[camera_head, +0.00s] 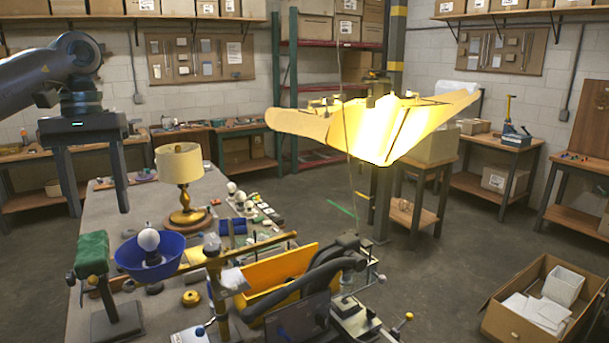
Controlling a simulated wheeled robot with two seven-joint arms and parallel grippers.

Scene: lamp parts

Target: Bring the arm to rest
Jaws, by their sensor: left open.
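My left gripper (98,200) hangs in the upper left of the head view, its two dark fingers pointing down and spread wide apart. Nothing is between them. My left arm (45,75) comes in from the left edge. The gripper is raised in front of the workbench, left of a table lamp with a cream shade (179,163) and a brass base (187,216). The lamp stands upright on a round reddish board, apart from the fingers. My right gripper is not in view.
The workbench (140,208) holds a blue bowl (150,258) with a white bulb, a green-topped stand (92,255), a yellow bin (275,275) and several small parts. A glowing yellow shade (385,128) hangs at centre right. A cardboard box (545,305) sits on the floor, lower right.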

